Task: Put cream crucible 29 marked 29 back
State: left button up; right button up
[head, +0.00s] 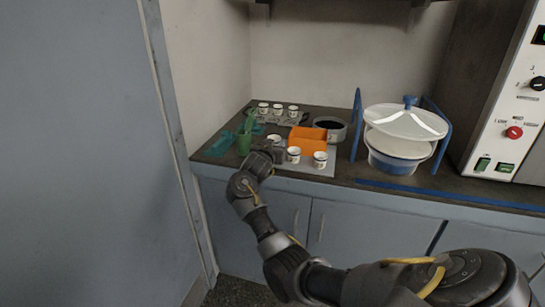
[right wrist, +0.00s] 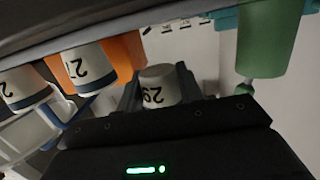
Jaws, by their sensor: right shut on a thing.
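Cream crucible 29 (right wrist: 158,88) sits between the two fingers of my right gripper (right wrist: 158,92) in the right wrist view, its number facing the camera. In the head view my right gripper (head: 271,148) is shut on it at the left of the counter, and the crucible's pale top (head: 274,138) shows just beyond the fingers. Two more numbered crucibles, one (head: 293,154) and another (head: 320,159), stand to its right on a light grey board (head: 312,171). I cannot tell whether crucible 29 touches a surface. My left gripper is out of view.
Three crucibles (head: 278,109) stand in a row on a grey rack at the back. A dark-filled pan (head: 330,125) and a lidded white vessel (head: 400,145) stand farther right.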

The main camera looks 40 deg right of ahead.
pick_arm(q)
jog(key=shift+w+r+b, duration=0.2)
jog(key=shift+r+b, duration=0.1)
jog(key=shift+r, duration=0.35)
pick_arm(e)
jog(key=shift+w+d+f, duration=0.1)
jog(key=shift+f, duration=0.8)
jog(key=shift+w+d+f, duration=0.1)
jog(key=shift+f, duration=0.8)
jog(key=shift+a, duration=0.1)
jog(key=shift+f, duration=0.2)
jog(key=o, duration=1)
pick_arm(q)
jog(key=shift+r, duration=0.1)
pick_arm(e)
jog(key=shift+r, duration=0.15)
